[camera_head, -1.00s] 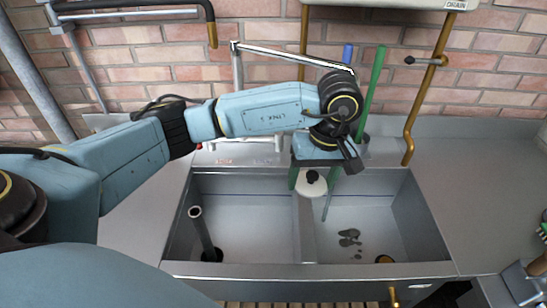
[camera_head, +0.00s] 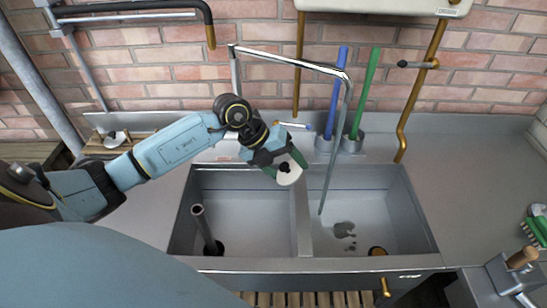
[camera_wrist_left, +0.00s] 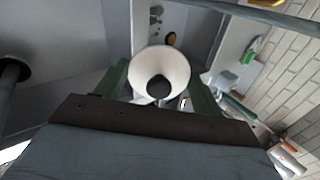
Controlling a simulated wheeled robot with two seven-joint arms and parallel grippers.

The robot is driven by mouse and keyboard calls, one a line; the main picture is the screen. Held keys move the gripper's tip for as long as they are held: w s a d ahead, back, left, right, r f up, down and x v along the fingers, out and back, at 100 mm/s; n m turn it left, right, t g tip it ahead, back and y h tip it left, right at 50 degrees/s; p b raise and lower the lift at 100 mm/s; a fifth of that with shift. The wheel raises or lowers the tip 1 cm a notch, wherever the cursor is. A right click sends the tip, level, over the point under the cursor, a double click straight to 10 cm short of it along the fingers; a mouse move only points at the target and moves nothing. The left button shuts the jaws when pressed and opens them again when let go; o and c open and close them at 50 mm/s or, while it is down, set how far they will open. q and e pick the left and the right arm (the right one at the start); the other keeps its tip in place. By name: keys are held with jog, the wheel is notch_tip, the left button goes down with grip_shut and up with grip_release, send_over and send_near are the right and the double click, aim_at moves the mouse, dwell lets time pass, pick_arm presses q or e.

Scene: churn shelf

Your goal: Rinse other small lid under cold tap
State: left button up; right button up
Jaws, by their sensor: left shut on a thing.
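My left gripper (camera_head: 287,166) is shut on the small lid (camera_head: 290,176), a white disc with a black knob. The lid also shows in the left wrist view (camera_wrist_left: 176,62) between the green fingers, with its black knob toward the camera. The gripper holds it above the sink's left basin, near the divider and the back edge. The tap (camera_head: 290,57) has a long swung spout, and a thin stream (camera_head: 328,170) falls from its end into the right basin (camera_head: 365,210), to the right of the lid and apart from it. My right gripper is not in view.
A standpipe (camera_head: 204,225) rises in the left basin. A blue-handled tool (camera_head: 336,85) and a green-handled tool (camera_head: 367,88) stand in holders behind the sink. Green brushes (camera_head: 538,225) lie at the far right. The right counter (camera_head: 470,180) is largely clear.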

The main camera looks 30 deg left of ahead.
pick_arm(q)
jog(key=shift+w+a+f+n+t+y+b, duration=0.15)
jog(key=shift+w+f+n+t+y+b, duration=0.25)
jog(key=shift+n, duration=0.4)
jog(key=shift+w+a+f+n+t+y+b, duration=0.1)
jog(key=shift+w+a+n+t+y+b, duration=0.1)
jog(key=shift+w+n+t, duration=0.45)
jog(key=shift+w+a+f+n+t+y+b, duration=0.15)
jog(key=shift+w+f+n+t+y+b, duration=0.15)
jog(key=shift+n, duration=0.65)
jog(key=w+d+f+b, duration=0.2)
jog(key=w+d+b, duration=0.2)
jog(key=w+d, duration=0.2)
jog(key=shift+w+f+b, duration=0.4)
jog(key=shift+w, duration=0.8)
dwell(2.5)
jog(key=s+d+r+p, duration=0.5)
jog(key=s+p, duration=0.3)
jog(key=p, duration=0.2)
jog(key=shift+s+d, duration=0.2)
jog(key=shift+d, duration=0.05)
